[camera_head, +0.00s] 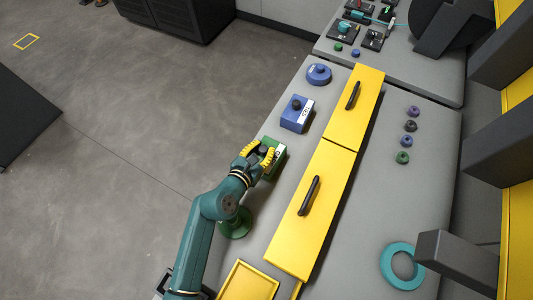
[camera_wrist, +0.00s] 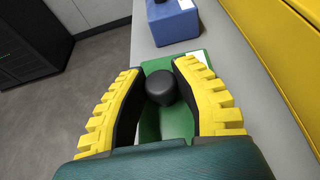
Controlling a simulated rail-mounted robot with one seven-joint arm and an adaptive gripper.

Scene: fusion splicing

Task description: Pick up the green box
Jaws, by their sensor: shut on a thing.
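The green box (camera_head: 279,158) sits on the grey bench, left of the yellow drawer fronts. It has a dark round knob on top and a white label at one edge. In the wrist view the green box (camera_wrist: 176,122) lies below my fingers, with its black knob (camera_wrist: 161,87) between them. My gripper (camera_head: 259,153) is over the box, its yellow fingers closed in on the knob; it also shows in the wrist view (camera_wrist: 160,85). I cannot tell whether the box is lifted off the bench.
A blue box (camera_head: 297,114) and a round blue piece (camera_head: 319,74) stand farther along the bench. A green round piece (camera_head: 236,224) is beside my arm. Yellow panels with black handles (camera_head: 309,195) lie to the right. A teal ring (camera_head: 402,265) is at lower right.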

